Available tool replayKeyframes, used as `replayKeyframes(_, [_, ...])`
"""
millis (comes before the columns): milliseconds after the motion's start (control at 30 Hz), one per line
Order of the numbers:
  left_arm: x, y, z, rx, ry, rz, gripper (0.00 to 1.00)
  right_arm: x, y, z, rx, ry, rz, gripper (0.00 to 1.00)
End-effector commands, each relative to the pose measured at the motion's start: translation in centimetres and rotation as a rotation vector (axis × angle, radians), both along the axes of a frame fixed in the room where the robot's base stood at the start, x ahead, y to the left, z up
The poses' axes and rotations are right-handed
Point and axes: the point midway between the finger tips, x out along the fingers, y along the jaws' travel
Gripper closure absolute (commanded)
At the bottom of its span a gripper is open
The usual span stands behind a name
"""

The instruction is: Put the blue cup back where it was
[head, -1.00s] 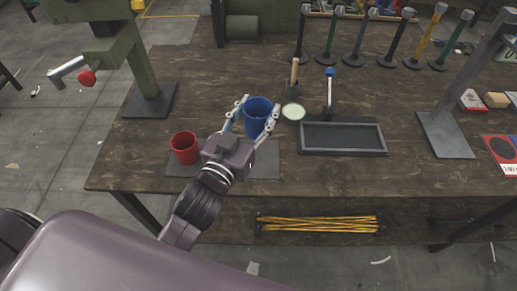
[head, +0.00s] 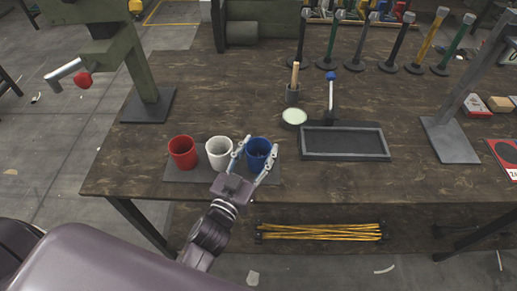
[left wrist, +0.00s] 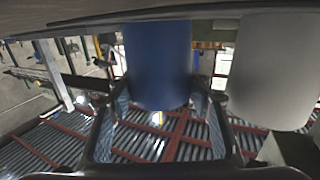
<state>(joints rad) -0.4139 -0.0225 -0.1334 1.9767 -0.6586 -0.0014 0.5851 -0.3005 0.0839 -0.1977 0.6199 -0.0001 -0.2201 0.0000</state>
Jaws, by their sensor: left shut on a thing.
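The blue cup (head: 258,150) is upright at the right end of a grey mat (head: 190,176). My left gripper (head: 255,162) is shut on it, with one finger on either side. The blue cup also shows between the fingers in the left wrist view (left wrist: 158,65). I cannot tell whether its base touches the mat. A white cup (head: 219,153) stands in the middle of the mat, close to the gripper's left finger, and shows at right in the left wrist view (left wrist: 272,70). A red cup (head: 182,153) stands at the mat's left end. My right gripper is not in view.
A round dish (head: 294,117) and a dark tray (head: 344,141) sit right of the cups. A green press (head: 148,95) stands at left and a grey press (head: 450,138) at right. Several hammers stand upright at the back. The wooden bench (head: 230,90) is clear behind the cups.

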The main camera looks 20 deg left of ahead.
Motion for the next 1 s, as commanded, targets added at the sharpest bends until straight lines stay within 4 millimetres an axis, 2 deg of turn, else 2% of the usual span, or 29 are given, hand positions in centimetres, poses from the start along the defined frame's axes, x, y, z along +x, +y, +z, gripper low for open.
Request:
replayKeyframes(200, [0.0, 0.0, -0.4, -0.001, 0.000, 0.000, 0.77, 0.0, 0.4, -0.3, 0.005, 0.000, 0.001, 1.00])
replayKeyframes(233, [0.0, 0.0, -0.3, -0.001, 0.000, 0.000, 0.51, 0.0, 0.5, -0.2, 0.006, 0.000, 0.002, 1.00])
replayKeyframes(300, [0.0, 0.0, -0.3, -0.001, 0.000, 0.000, 0.46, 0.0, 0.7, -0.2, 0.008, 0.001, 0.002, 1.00])
replayKeyframes(667, [-0.2, 0.0, 0.0, 0.000, 0.001, 0.000, 0.46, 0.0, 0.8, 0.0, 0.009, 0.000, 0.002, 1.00])
replayKeyframes(767, [-1.4, 0.1, -0.2, -0.002, 0.002, 0.000, 0.46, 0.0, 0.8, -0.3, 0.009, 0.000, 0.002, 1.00])
replayKeyframes(1000, [-5.9, 0.7, -0.2, -0.001, 0.004, 0.001, 0.46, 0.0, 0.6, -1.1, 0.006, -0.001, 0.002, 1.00])
